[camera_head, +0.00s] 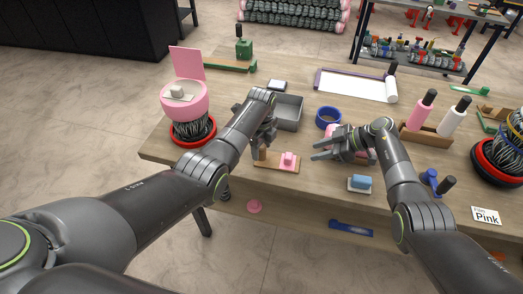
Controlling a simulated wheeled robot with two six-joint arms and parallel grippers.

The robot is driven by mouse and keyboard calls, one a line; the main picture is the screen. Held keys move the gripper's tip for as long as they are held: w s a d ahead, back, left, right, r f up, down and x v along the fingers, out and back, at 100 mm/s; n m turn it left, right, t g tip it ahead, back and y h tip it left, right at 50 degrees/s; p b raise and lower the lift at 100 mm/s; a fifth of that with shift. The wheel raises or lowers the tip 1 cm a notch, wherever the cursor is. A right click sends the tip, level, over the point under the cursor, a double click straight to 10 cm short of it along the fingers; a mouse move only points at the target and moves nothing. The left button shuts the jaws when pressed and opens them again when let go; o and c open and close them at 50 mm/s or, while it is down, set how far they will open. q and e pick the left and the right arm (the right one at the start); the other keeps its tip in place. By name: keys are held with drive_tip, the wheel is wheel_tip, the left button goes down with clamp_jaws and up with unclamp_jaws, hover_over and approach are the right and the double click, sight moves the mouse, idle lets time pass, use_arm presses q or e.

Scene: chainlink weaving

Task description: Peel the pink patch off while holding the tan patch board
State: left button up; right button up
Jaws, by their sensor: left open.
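The tan patch board (273,167) lies near the front edge of the table. The pink patch (289,161), a small raised piece, sits on the right part of the board. My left gripper (264,143) is open just above and behind the board's left end, by a small tan upright piece (262,155). I cannot tell whether it touches the board. My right gripper (316,150) is open to the right of the board, its fingers pointing left towards the pink patch and apart from it.
A grey tray (290,112) stands behind the board. A blue ring (328,117) lies behind my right gripper. A blue block on a white base (360,184) is at the front edge. A pink bowl (184,104) on a wire coil stands left. A pink disc (254,206) is below the table edge.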

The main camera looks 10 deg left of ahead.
use_arm(q)
drive_tip(key=shift+f, duration=0.95)
drive_tip(key=c, duration=0.3)
drive_tip(key=c, duration=0.8)
idle(0.6)
